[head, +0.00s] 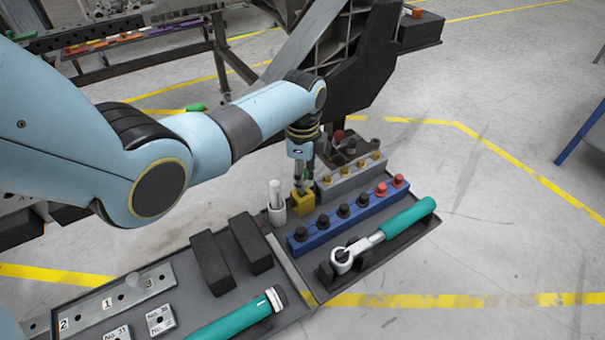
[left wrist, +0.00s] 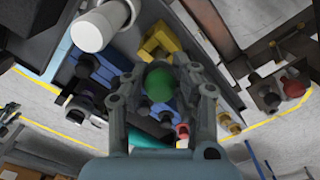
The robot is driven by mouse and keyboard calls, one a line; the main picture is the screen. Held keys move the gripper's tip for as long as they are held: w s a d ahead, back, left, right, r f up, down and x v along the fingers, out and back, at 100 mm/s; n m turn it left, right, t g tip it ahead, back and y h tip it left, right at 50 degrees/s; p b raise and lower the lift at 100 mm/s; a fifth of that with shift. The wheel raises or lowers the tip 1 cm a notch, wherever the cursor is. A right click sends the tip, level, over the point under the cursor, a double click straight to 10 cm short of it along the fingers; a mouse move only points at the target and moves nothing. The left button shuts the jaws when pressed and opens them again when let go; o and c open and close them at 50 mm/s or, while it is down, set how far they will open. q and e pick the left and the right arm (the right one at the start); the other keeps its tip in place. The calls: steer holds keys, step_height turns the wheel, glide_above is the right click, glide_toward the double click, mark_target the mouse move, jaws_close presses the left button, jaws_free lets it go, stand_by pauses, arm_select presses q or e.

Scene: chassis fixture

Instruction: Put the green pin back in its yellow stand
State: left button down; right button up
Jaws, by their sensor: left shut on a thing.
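My left gripper (head: 302,182) points down right over the yellow stand (head: 301,204), at the back of the dark tray. The gripper is shut on the green pin. In the left wrist view the pin's round green head (left wrist: 160,82) sits between the two fingers, with the yellow stand (left wrist: 158,42) just beyond it. The pin's lower end is hidden, so I cannot tell whether it is inside the stand or just above it. My right gripper is out of view.
A white cylinder holder (head: 276,208) stands close left of the stand. A blue rack (head: 322,237) with black and red knobs is in front, and a grey rack (head: 338,188) with brass pins is at the right. A teal-handled ratchet (head: 408,216) lies nearby.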

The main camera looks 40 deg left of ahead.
arm_select(q)
steer(key=shift+f+b, duration=0.4)
steer(key=shift+f, duration=0.25)
stand_by(0.4)
steer(key=shift+f+b, duration=0.55)
steer(key=shift+f, duration=0.5)
steer(key=c, duration=1)
jaws_free()
steer(key=shift+c, duration=0.4)
step_height(320, 180, up, 7)
steer(key=p, duration=0.7)
